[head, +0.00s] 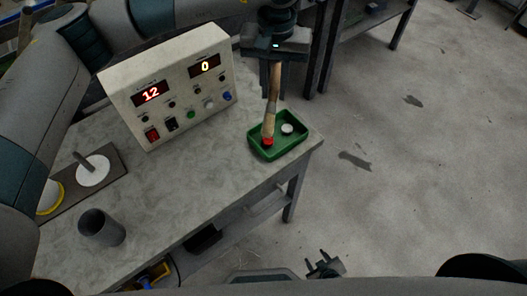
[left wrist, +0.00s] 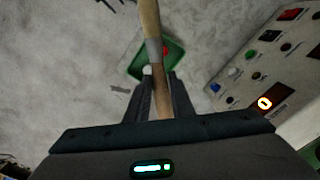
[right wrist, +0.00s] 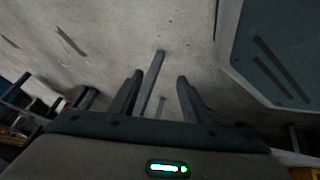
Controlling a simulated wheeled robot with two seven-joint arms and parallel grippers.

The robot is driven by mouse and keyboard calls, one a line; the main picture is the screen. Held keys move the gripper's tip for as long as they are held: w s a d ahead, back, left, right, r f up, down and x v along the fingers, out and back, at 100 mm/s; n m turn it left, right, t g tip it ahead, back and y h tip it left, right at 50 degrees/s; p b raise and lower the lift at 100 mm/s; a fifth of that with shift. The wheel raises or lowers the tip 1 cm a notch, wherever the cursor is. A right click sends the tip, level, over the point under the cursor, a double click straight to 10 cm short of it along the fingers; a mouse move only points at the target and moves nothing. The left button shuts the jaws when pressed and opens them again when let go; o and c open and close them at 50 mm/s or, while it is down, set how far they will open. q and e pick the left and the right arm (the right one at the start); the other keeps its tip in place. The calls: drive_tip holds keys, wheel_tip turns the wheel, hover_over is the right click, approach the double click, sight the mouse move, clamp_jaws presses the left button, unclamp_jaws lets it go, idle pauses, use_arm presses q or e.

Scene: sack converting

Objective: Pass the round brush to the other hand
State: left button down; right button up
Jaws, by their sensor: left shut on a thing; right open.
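The round brush (head: 272,100) has a long pale wooden handle with a greyish band. My left gripper (head: 275,57) is shut on it, and the brush hangs down in front of the green tray in the head view. The left wrist view shows the brush (left wrist: 150,20) running between the fingers of the left gripper (left wrist: 158,82). I cannot tell whether its lower end touches the tray. My right gripper (head: 324,266) is low at the bottom of the head view, apart from the brush. It is open and empty in the right wrist view (right wrist: 160,85).
The green tray (head: 300,147) holds a red item and a white round item at the grey table's (head: 190,190) corner. A control box (head: 180,85) stands behind. A grey cup (head: 102,228) and a board with a white disc (head: 93,170) are left. Floor right is open.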

sight(266, 138)
drive_tip(key=w+a+r+n+t, duration=0.1)
drive_tip(key=w+r+n+t, duration=0.15)
drive_tip(key=w+r, duration=0.6)
drive_tip(key=w+r+n+t, duration=0.25)
drive_tip(key=w+r, duration=0.25)
drive_tip(key=r, duration=0.6)
drive_tip(key=w+a+r+n+t, duration=0.1)
drive_tip(key=r+t, duration=0.1)
drive_tip(key=r, duration=0.6)
drive_tip(key=w+a+r+n+t+y, duration=0.1)
drive_tip(key=w+r+t, duration=0.1)
drive_tip(key=r, duration=0.6)
drive_tip(key=w+a+r+n+t, duration=0.1)
drive_tip(key=r+t, duration=0.1)
drive_tip(key=r, duration=0.6)
drive_tip(key=s+a+r+m+h, duration=0.1)
drive_tip(key=s+a+r+m, duration=0.1)
drive_tip(key=a+r+m, duration=0.3)
drive_tip(key=s+a+r+m+h, duration=0.2)
drive_tip(key=a+r+m, duration=0.3)
drive_tip(key=r, duration=0.1)
drive_tip(key=s+a+r+m+h, duration=0.2)
drive_tip(key=a+r+m, duration=0.3)
drive_tip(key=r, duration=0.1)
drive_tip(key=shift+s+a+r, duration=0.25)
drive_tip(key=shift+s+a, duration=0.05)
drive_tip(key=shift+a, duration=0.05)
drive_tip(key=shift+s+r+m, duration=0.15)
drive_tip(key=shift+r+m, duration=0.1)
drive_tip(key=shift+m, duration=0.15)
